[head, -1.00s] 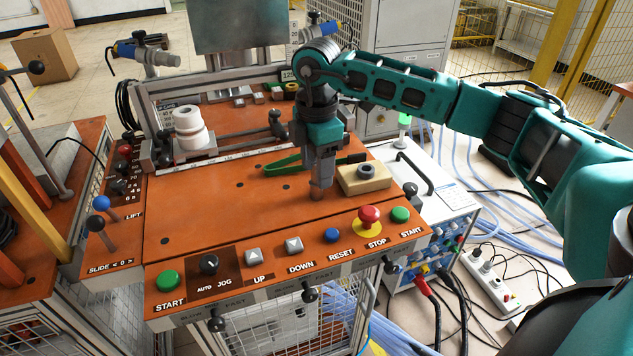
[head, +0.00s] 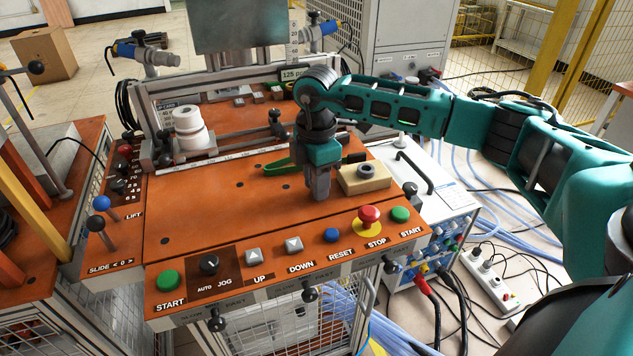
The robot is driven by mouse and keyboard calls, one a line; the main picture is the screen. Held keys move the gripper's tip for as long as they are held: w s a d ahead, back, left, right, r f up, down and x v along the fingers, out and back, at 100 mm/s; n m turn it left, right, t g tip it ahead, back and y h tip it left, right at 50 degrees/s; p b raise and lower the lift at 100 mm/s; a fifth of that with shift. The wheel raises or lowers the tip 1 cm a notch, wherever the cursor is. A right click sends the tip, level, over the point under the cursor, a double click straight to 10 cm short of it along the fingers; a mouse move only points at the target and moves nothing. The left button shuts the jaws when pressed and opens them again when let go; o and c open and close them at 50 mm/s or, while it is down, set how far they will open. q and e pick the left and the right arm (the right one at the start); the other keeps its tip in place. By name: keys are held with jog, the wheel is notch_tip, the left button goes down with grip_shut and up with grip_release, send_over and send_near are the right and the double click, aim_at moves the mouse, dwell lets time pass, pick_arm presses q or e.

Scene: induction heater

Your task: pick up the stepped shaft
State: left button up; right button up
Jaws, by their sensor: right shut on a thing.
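My right gripper (head: 318,192) points straight down at the orange tabletop, just left of a tan block with a dark ring. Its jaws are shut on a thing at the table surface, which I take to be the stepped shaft. The fingers hide it almost wholly, so its steps cannot be made out. The fingertips are very close to the tabletop; I cannot tell whether they touch it. My left gripper is not in view.
The tan block (head: 376,184) stands close right of the fingers. Green tongs (head: 278,166) lie behind left. A white stepped roller (head: 188,124) stands at back left. Buttons, including the red stop (head: 369,213), line the front edge. The orange tabletop (head: 225,205) is clear at left.

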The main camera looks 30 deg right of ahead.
grip_shut()
jog(key=shift+r, duration=0.1)
notch_tip(320, 180, up, 20)
jog(key=n, duration=0.5)
notch_tip(320, 180, down, 20)
dwell(0.6)
